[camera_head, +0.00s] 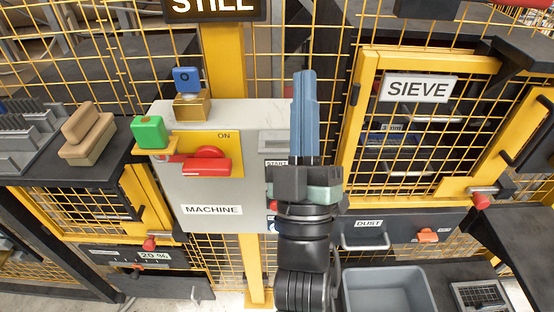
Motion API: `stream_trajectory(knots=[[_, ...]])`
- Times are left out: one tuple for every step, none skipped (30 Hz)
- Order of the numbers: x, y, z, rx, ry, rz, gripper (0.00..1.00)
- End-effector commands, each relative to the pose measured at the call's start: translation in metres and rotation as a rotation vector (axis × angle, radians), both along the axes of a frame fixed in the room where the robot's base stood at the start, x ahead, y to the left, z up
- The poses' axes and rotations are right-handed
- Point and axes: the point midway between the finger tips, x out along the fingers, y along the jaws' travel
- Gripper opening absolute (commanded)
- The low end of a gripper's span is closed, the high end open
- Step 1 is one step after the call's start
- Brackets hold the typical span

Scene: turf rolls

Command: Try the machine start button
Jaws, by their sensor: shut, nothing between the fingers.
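The machine box (240,120) is a light grey cabinet on a yellow post, labelled MACHINE, in the head view. A red handle (205,163) lies across its yellow plate marked ON. A START label (276,163) sits on the box's right side, under a grey plate (275,142). My gripper (304,76) is shut and empty, its blue fingers pointing up and away in front of the box's right edge. The start button cannot be made out; my gripper and wrist cover the area right of and below the label. I cannot tell whether the fingers touch the box.
A blue item on a brass block (192,106) stands on the box top. A green block (148,132) sits at its left edge. A yellow-framed SIEVE door (420,122) is to the right, above a DUST drawer (368,236) and grey bin (388,285). Mesh fencing surrounds the box.

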Motion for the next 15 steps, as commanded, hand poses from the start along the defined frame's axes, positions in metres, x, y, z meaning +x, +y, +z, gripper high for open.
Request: stream_trajectory(knots=[[-0.003,0.0,-0.046,-0.048,0.019,-0.027,0.0],[-0.006,0.002,-0.065,-0.078,0.021,-0.042,0.0],[-0.013,0.004,-0.09,-0.116,0.021,-0.058,0.0],[-0.018,0.006,-0.108,-0.142,0.021,-0.069,0.0],[-0.024,0.008,-0.125,-0.168,0.022,-0.076,0.0],[-0.032,0.011,-0.144,-0.197,0.021,-0.084,0.0],[-0.038,0.013,-0.157,-0.216,0.019,-0.09,0.0],[-0.044,0.015,-0.169,-0.234,0.019,-0.092,0.0],[-0.051,0.018,-0.182,-0.254,0.016,-0.097,0.0],[-0.056,0.02,-0.191,-0.267,0.014,-0.099,0.0],[-0.061,0.021,-0.198,-0.278,0.013,-0.102,0.0],[-0.066,0.023,-0.206,-0.289,0.011,-0.103,0.0],[-0.069,0.024,-0.21,-0.296,0.009,-0.104,0.0],[-0.072,0.025,-0.213,-0.301,0.007,-0.104,0.0],[-0.074,0.026,-0.217,-0.308,0.005,-0.105,0.0]])
